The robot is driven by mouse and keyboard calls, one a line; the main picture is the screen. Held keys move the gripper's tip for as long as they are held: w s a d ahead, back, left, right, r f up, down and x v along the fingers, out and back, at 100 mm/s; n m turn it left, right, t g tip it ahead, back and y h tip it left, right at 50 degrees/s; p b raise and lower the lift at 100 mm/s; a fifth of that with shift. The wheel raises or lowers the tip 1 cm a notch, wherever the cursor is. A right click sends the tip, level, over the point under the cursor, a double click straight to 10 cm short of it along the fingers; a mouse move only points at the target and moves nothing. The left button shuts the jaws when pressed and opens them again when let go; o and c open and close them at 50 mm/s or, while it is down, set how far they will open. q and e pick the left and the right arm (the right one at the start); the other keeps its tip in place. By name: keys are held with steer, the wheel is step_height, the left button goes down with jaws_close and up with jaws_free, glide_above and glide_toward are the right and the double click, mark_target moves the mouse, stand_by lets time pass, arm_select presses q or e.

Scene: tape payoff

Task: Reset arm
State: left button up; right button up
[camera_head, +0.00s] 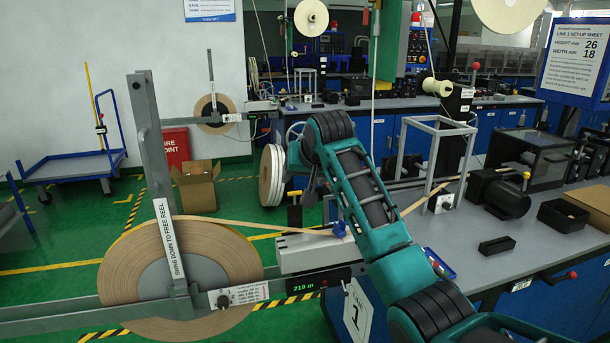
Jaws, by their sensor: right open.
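The grey retaining arm (149,130) stands nearly upright across the front of the large tan tape reel (125,270) at the lower left. Its label reads "SWING DOWN TO FREE REEL". Tan tape runs from the reel to the right, to a grey unit (310,253) with a green "219 m" readout. My right arm comes in from the lower right and bends at the top. My right gripper (312,190) hangs small and dark below that bend, open, above the grey unit and well right of the retaining arm. Its fingertips are hard to make out. My left gripper is out of view.
A workbench (540,250) with black boxes and a grey frame (440,150) fills the right side. A white reel (272,175) is behind my gripper. A cardboard box (197,187) and a blue cart (75,165) stand on the green floor.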

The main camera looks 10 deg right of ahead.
steer(key=shift+s, duration=0.1)
steer(key=s+d+f+n, duration=0.1)
steer(key=s+f, duration=0.5)
steer(key=f, duration=0.6)
steer(key=s+f+n, duration=0.1)
steer(key=s+f, duration=0.5)
steer(key=f, duration=0.7)
steer(key=s+f+n, duration=0.1)
steer(key=s+f, duration=0.3)
steer(key=s, duration=0.8)
steer(key=s+f+n+t+y, duration=0.1)
steer(key=s+f, duration=0.4)
steer(key=s, duration=0.8)
steer(key=shift+d+t+y, duration=0.2)
steer(key=shift+t+y, duration=0.1)
